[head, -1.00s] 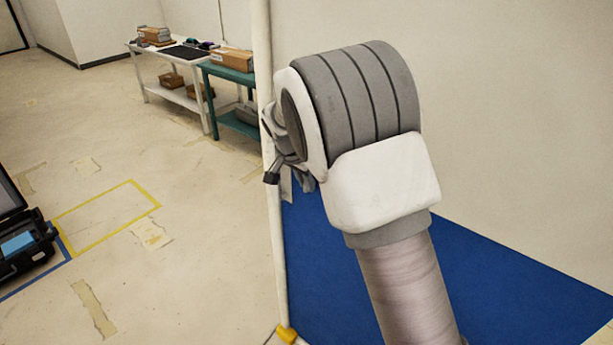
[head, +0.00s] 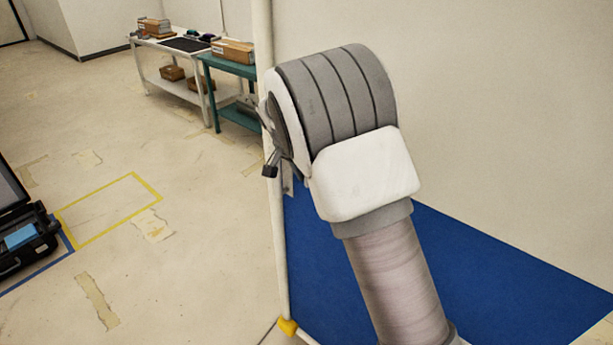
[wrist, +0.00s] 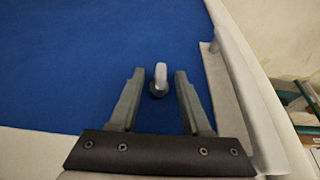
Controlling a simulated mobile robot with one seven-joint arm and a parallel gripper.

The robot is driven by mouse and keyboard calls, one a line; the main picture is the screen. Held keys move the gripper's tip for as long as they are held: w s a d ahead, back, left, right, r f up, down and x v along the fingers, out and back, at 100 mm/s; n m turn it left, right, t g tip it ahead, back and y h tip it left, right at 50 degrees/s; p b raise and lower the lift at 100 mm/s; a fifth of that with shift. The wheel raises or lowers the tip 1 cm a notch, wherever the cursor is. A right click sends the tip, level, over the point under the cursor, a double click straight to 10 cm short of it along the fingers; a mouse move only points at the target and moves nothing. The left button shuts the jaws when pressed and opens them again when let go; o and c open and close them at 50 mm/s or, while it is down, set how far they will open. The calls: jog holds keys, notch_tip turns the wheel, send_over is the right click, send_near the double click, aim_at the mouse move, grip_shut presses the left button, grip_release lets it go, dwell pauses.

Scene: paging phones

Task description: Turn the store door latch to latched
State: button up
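In the wrist view my gripper (wrist: 159,76) is open, its two grey fingers apart. A small pale grey lever (wrist: 160,73) with a dark round base shows in the gap between the fingertips and looks like the store door latch. It stands roughly upright in the picture. Clear gaps show on both sides of it, and neither finger visibly touches it. How deep it lies between the fingers I cannot tell. In the head view my own arm hides the latch and most of my gripper.
A pale upright post (head: 278,250) stands just left of my arm, with a yellow foot (head: 288,327). Blue floor (head: 480,270) lies right of it. A white table (head: 155,62) and a teal table (head: 228,67) stand at the back. An open black case (head: 28,240) is at left.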

jog(key=shift+r, duration=0.15)
jog(key=b+v, duration=0.1)
jog(key=v, duration=1.6)
jog(key=shift+r, duration=0.15)
jog(key=s+d+r+n+y, duration=0.3)
jog(key=s+d+r, duration=0.1)
jog(key=s+d, duration=1)
jog(key=s+d+f+n+t, duration=0.1)
jog(key=s+d+f+n, duration=0.1)
jog(key=s, duration=0.5)
jog(key=s+d+f+n+t, duration=0.1)
jog(key=s+d+f, duration=0.3)
jog(key=s, duration=0.4)
jog(key=shift+d+n, duration=0.15)
jog(key=shift+n, duration=0.65)
